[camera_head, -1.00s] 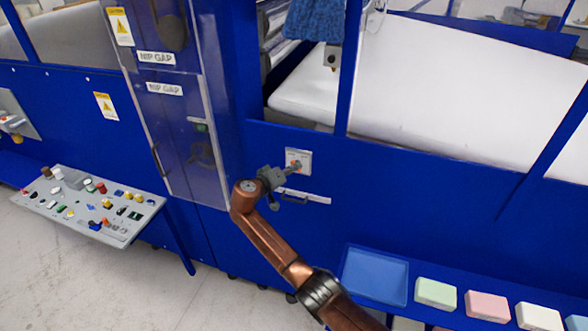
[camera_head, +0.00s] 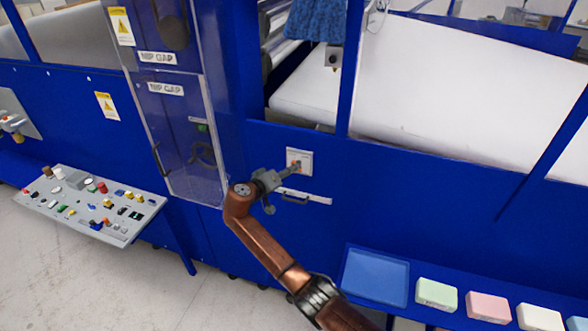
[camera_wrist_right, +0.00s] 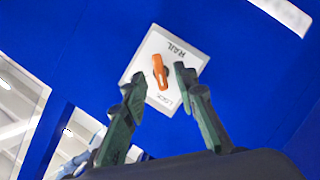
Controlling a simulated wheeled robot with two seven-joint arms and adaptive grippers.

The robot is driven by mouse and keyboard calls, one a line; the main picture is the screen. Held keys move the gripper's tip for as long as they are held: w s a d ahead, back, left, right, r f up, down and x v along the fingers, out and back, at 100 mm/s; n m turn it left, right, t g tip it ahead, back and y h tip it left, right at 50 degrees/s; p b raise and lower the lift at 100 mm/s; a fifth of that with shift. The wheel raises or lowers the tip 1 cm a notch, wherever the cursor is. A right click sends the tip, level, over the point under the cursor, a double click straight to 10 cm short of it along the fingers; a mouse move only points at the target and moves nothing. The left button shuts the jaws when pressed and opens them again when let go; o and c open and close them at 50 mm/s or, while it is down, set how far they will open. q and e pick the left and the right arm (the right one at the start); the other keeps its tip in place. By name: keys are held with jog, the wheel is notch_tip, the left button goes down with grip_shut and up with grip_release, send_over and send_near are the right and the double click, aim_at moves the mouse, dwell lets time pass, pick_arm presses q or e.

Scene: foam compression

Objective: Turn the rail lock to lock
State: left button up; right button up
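The rail lock is an orange knob (camera_wrist_right: 160,72) on a white square plate (camera_wrist_right: 150,50) marked RAIL and LOCK in the right wrist view. In that view the knob's long side runs roughly up and down, tilted against the plate's edges. The plate also shows on the blue machine front in the head view (camera_head: 306,155). My right gripper (camera_wrist_right: 158,82) is open, with one green-and-dark finger to each side of the knob's lower part. I see gaps between fingers and knob. In the head view the right gripper (camera_head: 296,169) hides part of the plate. My left gripper is not in view.
A white handle bar (camera_head: 315,198) is just below the plate. A grey control panel (camera_head: 80,225) stands at the left. A blue tray (camera_head: 375,275) and several foam blocks, one green (camera_head: 436,294), lie on a blue shelf at the lower right.

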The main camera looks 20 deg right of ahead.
jog(key=v, duration=0.9)
jog(key=shift+s+a, duration=0.1)
jog(key=shift+a, duration=0.05)
